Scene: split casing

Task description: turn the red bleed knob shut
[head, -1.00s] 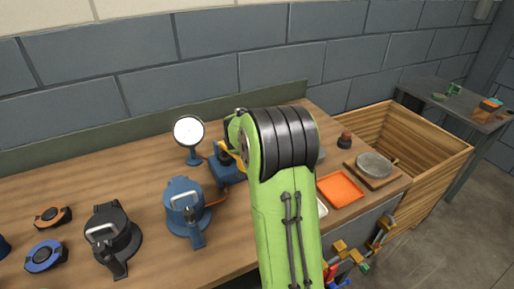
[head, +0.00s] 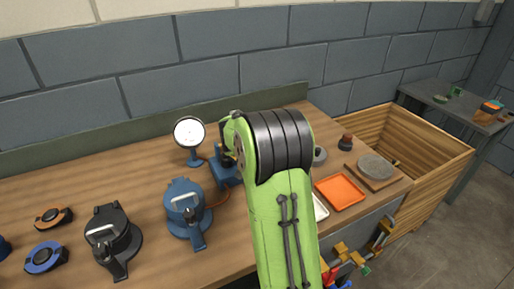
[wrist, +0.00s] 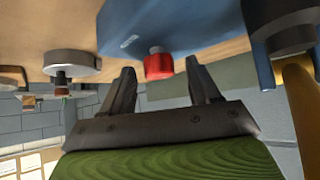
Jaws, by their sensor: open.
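The red bleed knob (wrist: 158,66) shows in the wrist view, on a short stem at the side of a blue block (wrist: 170,25). My gripper (wrist: 160,82) is open, and the knob appears between its two dark fingertips. I cannot tell whether either finger touches it. In the head view my green arm hides the knob and the gripper. Part of the blue block (head: 228,174) shows just left of the arm, beside the round white gauge (head: 189,132).
A blue lidded pot (head: 183,205) and a black one (head: 108,238) stand left of my arm. An orange tray (head: 341,192) and a grey disc on a board (head: 376,168) lie to the right. A wooden crate (head: 440,153) stands beyond the bench's right end.

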